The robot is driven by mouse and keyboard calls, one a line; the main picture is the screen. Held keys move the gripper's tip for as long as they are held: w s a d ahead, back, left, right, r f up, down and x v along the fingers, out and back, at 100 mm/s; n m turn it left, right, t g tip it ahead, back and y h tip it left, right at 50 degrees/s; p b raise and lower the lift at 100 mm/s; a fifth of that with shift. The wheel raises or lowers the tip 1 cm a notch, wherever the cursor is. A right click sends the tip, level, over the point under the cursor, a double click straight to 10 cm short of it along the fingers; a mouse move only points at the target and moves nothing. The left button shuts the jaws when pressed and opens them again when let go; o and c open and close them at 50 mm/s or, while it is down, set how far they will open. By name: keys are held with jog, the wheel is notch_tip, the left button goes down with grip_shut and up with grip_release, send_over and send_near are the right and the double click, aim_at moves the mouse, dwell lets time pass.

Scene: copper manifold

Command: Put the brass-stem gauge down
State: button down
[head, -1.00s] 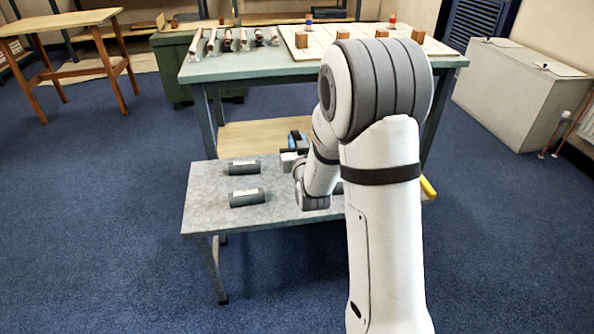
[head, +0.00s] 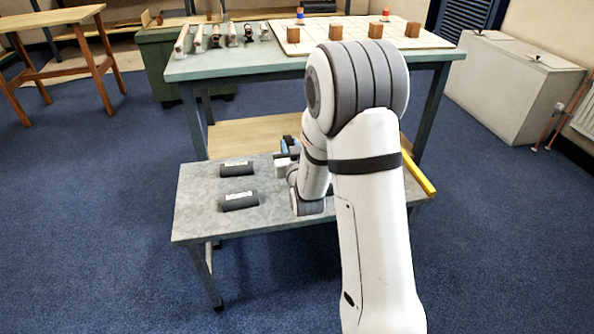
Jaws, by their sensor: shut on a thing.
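My gripper (head: 284,161) is beyond my forearm, low over the back edge of the grey low table (head: 200,207).
Two dark labelled cylinders (head: 238,200) lie on the low table's left part. A yellow bar (head: 418,173) lies at its right edge. Behind stands a higher bench (head: 235,68) with several pipe pieces and a white board (head: 346,51) bearing wooden blocks. My arm hides the low table's middle.

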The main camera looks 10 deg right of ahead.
jog(key=shift+f+b, duration=0.85)
jog(key=shift+f, duration=1.95)
jog(key=shift+f, duration=0.2)
jog(key=c, duration=1.3)
grip_release()
jog(key=shift+o, duration=0.2)
jog(key=shift+r, duration=0.1)
